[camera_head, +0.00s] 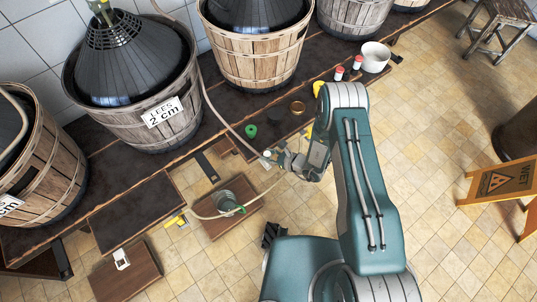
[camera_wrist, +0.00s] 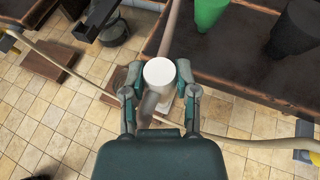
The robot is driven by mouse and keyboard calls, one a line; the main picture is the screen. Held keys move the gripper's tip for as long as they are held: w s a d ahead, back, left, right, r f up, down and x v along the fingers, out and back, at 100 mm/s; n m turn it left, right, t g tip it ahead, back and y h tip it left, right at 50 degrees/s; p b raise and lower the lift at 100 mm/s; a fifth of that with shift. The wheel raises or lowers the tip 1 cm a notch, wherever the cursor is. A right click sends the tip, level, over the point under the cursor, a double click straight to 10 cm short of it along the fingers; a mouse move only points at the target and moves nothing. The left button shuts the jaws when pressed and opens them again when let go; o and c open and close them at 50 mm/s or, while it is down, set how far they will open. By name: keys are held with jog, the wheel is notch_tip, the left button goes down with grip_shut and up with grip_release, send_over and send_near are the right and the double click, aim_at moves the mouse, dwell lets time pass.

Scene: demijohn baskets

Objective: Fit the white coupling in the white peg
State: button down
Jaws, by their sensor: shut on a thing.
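My gripper (camera_wrist: 158,78) is shut on the white coupling (camera_wrist: 159,71), a short white cylinder held between its two fingers in the wrist view. In the head view my gripper (camera_head: 271,156) is over the front edge of the dark bench, and the coupling is too small there to tell clearly. A pale hose (camera_wrist: 169,32) runs up behind the coupling in the wrist view. A small whitish part shows just below the coupling, partly hidden by it; I cannot tell whether it is the white peg. I cannot tell whether coupling and peg touch.
The bench (camera_head: 125,150) carries large demijohn baskets (camera_head: 258,45). A green stopper (camera_head: 250,131), red-capped jars (camera_head: 339,73) and a white pot (camera_head: 375,57) stand on it. A hose coil (camera_head: 228,200) lies on a low board.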

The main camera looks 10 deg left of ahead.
jog(key=shift+f, duration=1.8)
dwell(0.6)
jog(key=shift+r, duration=0.35)
dwell(0.4)
jog(key=shift+f, duration=0.35)
dwell(1.2)
jog(key=shift+c, duration=1.5)
grip_release()
jog(key=v, duration=1.2)
